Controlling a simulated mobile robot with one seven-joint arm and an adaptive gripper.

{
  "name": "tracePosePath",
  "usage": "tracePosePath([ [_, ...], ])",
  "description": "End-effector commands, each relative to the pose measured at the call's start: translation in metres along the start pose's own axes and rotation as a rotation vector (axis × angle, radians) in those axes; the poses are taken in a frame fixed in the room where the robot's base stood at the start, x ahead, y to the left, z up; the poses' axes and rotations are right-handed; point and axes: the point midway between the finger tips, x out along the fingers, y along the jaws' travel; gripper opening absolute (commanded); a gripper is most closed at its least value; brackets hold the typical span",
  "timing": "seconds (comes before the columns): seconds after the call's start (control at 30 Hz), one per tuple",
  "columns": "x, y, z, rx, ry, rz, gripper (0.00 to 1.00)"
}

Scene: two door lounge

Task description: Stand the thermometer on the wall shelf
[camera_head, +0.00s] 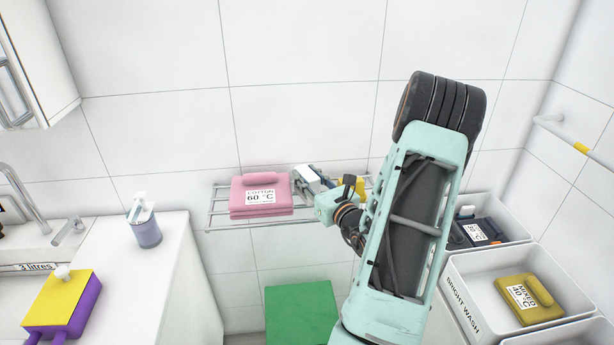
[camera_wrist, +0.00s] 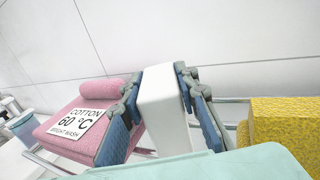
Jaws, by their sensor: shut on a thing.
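My gripper (camera_head: 314,183) is shut on a white, block-shaped thing, which I take to be the thermometer (camera_wrist: 163,112). In the wrist view the blue-grey fingers clasp it on both sides, and its lower end is hidden by my gripper's body. In the head view a small pale part of the thermometer (camera_head: 304,175) shows at the wall shelf (camera_head: 220,218), a metal rack on the tiled wall. It is between a pink folded towel and a yellow one. I cannot tell whether it touches the rack.
The pink towel (camera_head: 262,208), labelled cotton 60 °C, lies left on the rack; the yellow towel (camera_wrist: 285,122) lies right. A green block (camera_head: 302,312) stands below. White bins (camera_head: 465,270) are at right, a counter (camera_head: 170,265) with a dispenser (camera_head: 145,230) at left.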

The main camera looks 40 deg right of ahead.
Motion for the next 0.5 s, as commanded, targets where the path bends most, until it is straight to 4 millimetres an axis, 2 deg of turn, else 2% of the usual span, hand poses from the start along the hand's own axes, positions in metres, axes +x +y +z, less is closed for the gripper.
tracePosePath([
  [0.2, 0.0001, -0.0001, -0.0039, 0.000, -0.001, 0.000, 0.01],
  [0.23, 0.0000, -0.0001, -0.0032, 0.000, 0.000, 0.000, 0.30],
  [0.37, -0.0001, -0.0001, -0.0026, 0.000, 0.000, 0.000, 0.45],
  [0.5, -0.0001, -0.0001, -0.0025, 0.000, 0.000, 0.000, 0.46],
])
